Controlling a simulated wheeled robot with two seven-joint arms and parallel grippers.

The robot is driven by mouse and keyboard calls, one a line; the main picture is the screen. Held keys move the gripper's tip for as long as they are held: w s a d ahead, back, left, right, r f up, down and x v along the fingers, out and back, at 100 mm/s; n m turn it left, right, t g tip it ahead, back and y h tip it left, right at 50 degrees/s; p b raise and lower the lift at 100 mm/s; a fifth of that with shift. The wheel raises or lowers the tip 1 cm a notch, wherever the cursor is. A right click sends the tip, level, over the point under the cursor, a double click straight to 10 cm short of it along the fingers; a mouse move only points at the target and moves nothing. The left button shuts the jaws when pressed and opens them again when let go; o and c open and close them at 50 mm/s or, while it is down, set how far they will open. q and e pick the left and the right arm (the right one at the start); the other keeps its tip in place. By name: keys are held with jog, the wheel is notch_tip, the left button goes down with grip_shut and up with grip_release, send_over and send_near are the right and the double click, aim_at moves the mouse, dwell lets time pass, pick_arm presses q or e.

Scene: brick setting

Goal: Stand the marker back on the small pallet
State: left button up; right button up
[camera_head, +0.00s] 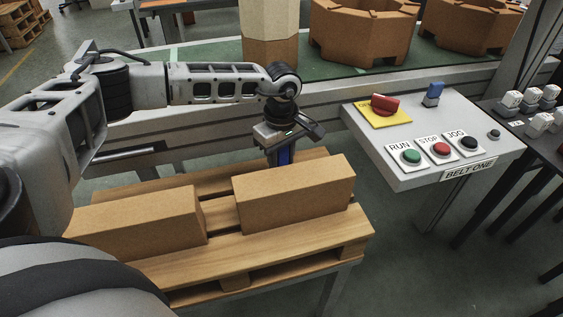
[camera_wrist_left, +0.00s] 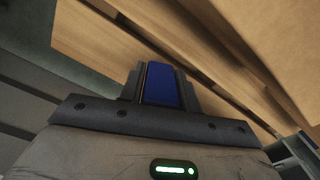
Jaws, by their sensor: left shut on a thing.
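The blue marker (camera_head: 284,156) is between the fingers of my left gripper (camera_head: 281,150), just behind the right brick on the small pallet (camera_head: 255,252). It looks roughly upright. Its lower end is hidden by that brick in the head view, so I cannot tell whether it touches the pallet. In the left wrist view the blue marker (camera_wrist_left: 162,84) sits between the dark fingers of my left gripper (camera_wrist_left: 160,90), with pallet planks (camera_wrist_left: 110,45) beyond. My right gripper is not in view.
Two brown bricks lie on the pallet, one left (camera_head: 140,222) and one right (camera_head: 295,193), with a gap between. A control panel (camera_head: 400,165) with buttons stands to the right. A green conveyor (camera_head: 220,52) carrying large brown blocks (camera_head: 364,32) runs behind.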

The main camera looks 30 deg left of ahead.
pick_arm(q)
jog(key=shift+f, duration=0.7)
jog(key=shift+f, duration=0.25)
jog(key=o, duration=0.8)
jog(key=shift+r, duration=0.1)
jog(key=shift+r, duration=0.2)
notch_tip(320, 180, up, 12)
jog(key=shift+f, duration=0.1)
